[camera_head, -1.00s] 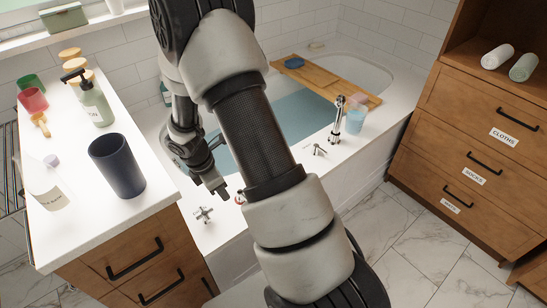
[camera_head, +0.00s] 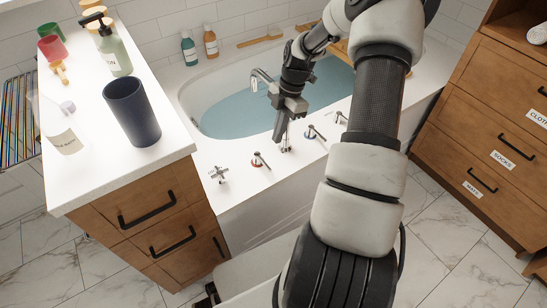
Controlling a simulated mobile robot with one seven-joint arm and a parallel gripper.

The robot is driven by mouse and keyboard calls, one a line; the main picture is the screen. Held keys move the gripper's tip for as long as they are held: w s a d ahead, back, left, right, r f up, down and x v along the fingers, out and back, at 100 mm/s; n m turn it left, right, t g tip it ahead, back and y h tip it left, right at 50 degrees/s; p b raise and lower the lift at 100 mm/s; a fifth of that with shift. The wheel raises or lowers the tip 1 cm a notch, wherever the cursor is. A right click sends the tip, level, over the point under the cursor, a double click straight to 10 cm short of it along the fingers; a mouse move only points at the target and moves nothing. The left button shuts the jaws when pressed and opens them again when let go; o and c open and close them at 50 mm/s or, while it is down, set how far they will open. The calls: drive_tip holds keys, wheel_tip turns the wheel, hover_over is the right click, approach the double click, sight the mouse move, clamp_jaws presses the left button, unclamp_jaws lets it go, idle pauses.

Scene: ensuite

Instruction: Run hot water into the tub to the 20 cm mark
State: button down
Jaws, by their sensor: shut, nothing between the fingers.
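The white bathtub (camera_head: 190,100) holds blue water (camera_head: 232,112); I cannot make out a 20 cm mark. A chrome spout (camera_head: 262,76) rises at the tub, left of my wrist. On the near rim stand a lever tap with a red ring (camera_head: 260,160), a lever tap with a blue ring (camera_head: 315,132), a cross handle (camera_head: 219,173) at the left and another small chrome fitting (camera_head: 340,118) at the right. My gripper (camera_head: 281,136) is shut and empty, pointing down between the red and blue taps, close to a chrome fitting (camera_head: 287,147). I cannot tell whether they touch. No running stream is visible.
Labelled wooden drawers (camera_head: 500,130) stand right. Marble floor shows between.

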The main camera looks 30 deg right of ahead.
drive_tip(key=b+x, duration=0.1)
drive_tip(key=x, duration=0.5)
drive_tip(key=b+x, duration=0.1)
drive_tip(key=x, duration=0.2)
drive_tip(key=shift+w+d+f+b, duration=0.1)
drive_tip(key=shift+d+f+b, duration=0.1)
drive_tip(key=shift+f+b, duration=0.15)
